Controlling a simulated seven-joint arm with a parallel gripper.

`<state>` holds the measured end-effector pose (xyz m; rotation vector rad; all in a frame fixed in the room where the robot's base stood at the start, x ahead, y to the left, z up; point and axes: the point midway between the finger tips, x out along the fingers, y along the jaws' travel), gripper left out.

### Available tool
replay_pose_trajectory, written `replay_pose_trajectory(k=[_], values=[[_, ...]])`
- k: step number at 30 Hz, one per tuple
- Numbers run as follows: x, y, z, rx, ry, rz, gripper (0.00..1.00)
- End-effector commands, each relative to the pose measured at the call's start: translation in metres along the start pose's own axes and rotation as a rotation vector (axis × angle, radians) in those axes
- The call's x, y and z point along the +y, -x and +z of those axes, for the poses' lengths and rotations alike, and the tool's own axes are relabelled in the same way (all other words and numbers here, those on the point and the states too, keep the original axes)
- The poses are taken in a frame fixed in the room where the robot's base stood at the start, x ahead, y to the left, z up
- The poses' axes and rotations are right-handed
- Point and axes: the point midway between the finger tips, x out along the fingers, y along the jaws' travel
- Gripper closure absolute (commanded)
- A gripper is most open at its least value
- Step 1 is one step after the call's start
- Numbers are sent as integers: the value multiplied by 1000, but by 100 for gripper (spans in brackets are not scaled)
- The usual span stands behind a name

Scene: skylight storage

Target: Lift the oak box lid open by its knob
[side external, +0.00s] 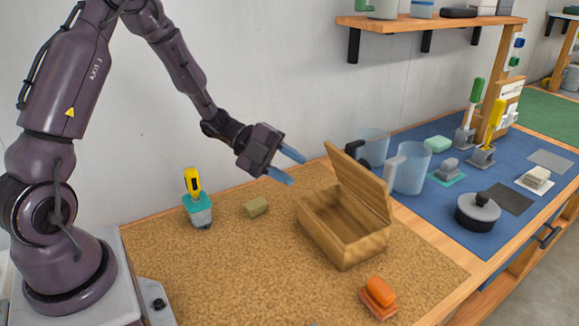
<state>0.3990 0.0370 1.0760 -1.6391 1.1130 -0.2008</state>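The oak box (324,233) stands on the cork mat, right of the middle in the side external view. Its lid (362,183) is raised, standing steeply on the box's right side, and the inside that shows looks empty. The knob is not visible from this side. My gripper (292,167) is in the air to the left of the raised lid and above the box's far left corner. Its two blue fingers are spread apart with nothing between them. The fingers look clear of the lid.
A yellow-handled tool in a teal holder (198,210) and a small olive block (255,207) sit left of the box. An orange block (380,291) lies in front. Clear blue jugs (411,170) and a dark-knobbed grey lid (477,212) stand on the blue mat (440,200).

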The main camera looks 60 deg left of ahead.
Motion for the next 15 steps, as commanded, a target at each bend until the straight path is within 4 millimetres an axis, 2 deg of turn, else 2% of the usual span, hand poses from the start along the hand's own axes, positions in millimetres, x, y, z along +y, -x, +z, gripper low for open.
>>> replay_pose_trajectory(k=[5,15], values=[[0,20,1,-5,-1,-2,62],[0,95,1,-7,0,-1,62]])
